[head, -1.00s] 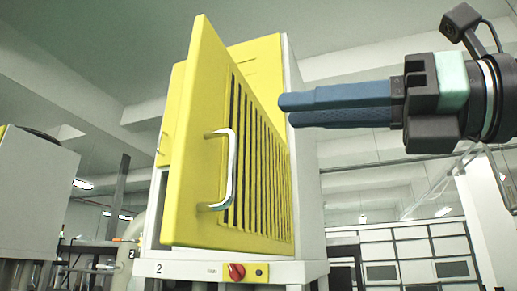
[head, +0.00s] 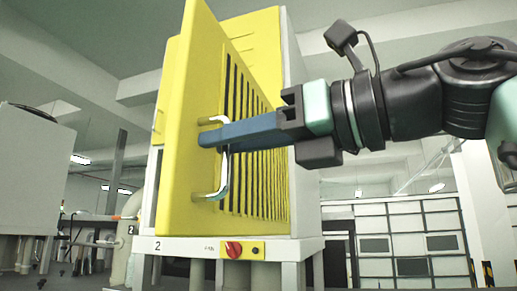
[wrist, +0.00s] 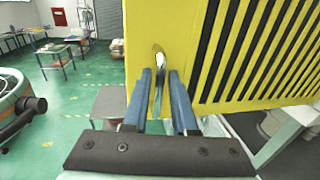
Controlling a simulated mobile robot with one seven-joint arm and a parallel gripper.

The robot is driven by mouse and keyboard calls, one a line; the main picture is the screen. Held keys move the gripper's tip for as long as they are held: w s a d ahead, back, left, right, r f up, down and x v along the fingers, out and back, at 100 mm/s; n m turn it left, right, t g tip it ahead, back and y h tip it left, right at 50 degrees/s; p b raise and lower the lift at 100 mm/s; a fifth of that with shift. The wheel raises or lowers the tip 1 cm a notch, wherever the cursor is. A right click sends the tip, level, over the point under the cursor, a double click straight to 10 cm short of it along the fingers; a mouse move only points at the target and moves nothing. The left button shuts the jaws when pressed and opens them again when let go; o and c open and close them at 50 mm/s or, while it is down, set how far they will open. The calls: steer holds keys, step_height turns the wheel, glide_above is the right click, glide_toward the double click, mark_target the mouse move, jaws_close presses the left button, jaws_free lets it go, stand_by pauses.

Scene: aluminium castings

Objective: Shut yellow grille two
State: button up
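The yellow grille (head: 185,150) is a hinged slatted door on the cabinet marked 2 (head: 157,247), and it stands swung open towards me. Its silver bar handle (head: 224,175) is on the free edge side; it also shows in the wrist view (wrist: 159,75). My gripper (head: 215,137) is at the upper part of the handle. In the wrist view my gripper (wrist: 162,95) has its two blue fingers apart, one on each side of the handle bar. A gap shows between bar and fingers. The inside of the cabinet is mostly hidden behind the grille.
A red rotary knob (head: 233,249) sits on the cabinet's base below the grille. A grey machine (head: 35,165) stands at the left. In the wrist view, small tables (wrist: 57,58) stand on an open green floor.

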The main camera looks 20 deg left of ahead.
steer(key=shift+a, duration=0.35)
jaws_close()
stand_by(1.2)
